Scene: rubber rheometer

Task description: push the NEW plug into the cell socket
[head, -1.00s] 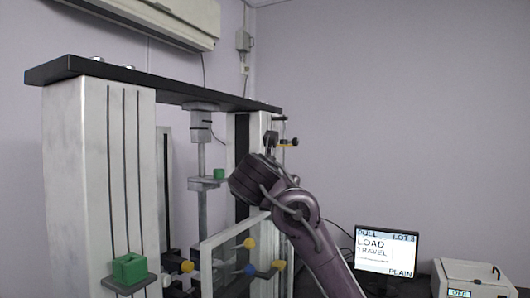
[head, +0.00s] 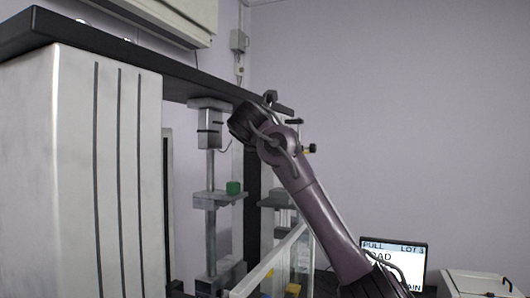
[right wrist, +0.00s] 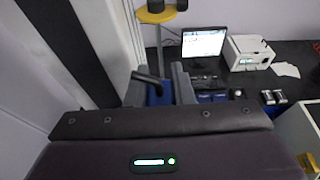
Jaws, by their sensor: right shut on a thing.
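In the head view, my right gripper (head: 268,98) is raised in front of the testing frame's top beam. Its fingers are mostly hidden behind my wrist. In the right wrist view, the fingers (right wrist: 158,88) stand close together around a dark, rod-like piece (right wrist: 147,79). I cannot read a NEW label on it. The grey load cell (head: 209,128) hangs under the beam, left of my right gripper and apart from it in the picture. A thin cable leaves the cell's right side. I cannot make out its socket. My left gripper is out of view.
The wide near column (head: 85,170) and black top beam (head: 90,55) bound the space on the left. A clear guard panel (head: 270,262) stands lower down. A monitor (head: 395,262) is at right.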

